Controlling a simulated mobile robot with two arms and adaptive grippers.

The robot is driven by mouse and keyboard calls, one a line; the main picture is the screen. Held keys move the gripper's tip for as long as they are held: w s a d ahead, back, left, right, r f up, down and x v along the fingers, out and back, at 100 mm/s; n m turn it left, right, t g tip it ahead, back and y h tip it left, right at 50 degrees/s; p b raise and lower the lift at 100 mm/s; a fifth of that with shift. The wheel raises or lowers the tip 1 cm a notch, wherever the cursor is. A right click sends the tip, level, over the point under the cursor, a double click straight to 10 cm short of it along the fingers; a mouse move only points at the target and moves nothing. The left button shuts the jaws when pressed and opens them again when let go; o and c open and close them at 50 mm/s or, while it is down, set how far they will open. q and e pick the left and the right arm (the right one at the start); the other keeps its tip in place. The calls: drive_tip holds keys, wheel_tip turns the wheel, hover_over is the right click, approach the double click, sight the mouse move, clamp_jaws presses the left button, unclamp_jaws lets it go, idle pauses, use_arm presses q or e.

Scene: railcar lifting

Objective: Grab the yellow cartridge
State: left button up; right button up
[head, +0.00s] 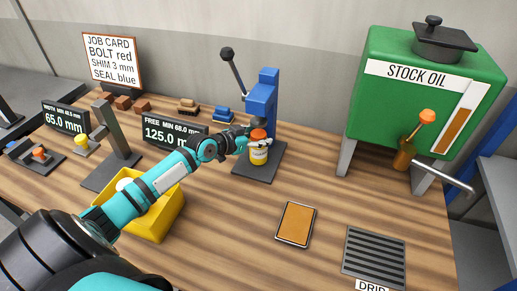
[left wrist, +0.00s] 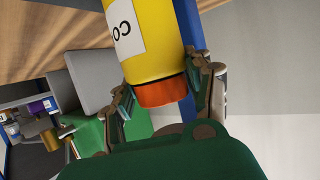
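The yellow cartridge (head: 259,156) has an orange cap and a white label. It stands upright on the dark base of the blue press (head: 262,97). My left gripper (head: 257,144) reaches it from the left, with its fingers around its upper part. In the left wrist view the cartridge (left wrist: 148,62) lies between the two fingers of the left gripper (left wrist: 162,80). Both fingertips meet its sides near the orange cap, so the gripper looks shut on it. My right gripper is not in view.
A green stock oil tank (head: 420,92) on legs stands at the right. An orange-topped tray (head: 296,224) and a drip grate (head: 374,256) lie at the front. A yellow bin (head: 158,222) sits under my left arm. Gauges with displays (head: 174,133) stand at the left.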

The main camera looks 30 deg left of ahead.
use_arm(q)
clamp_jaws()
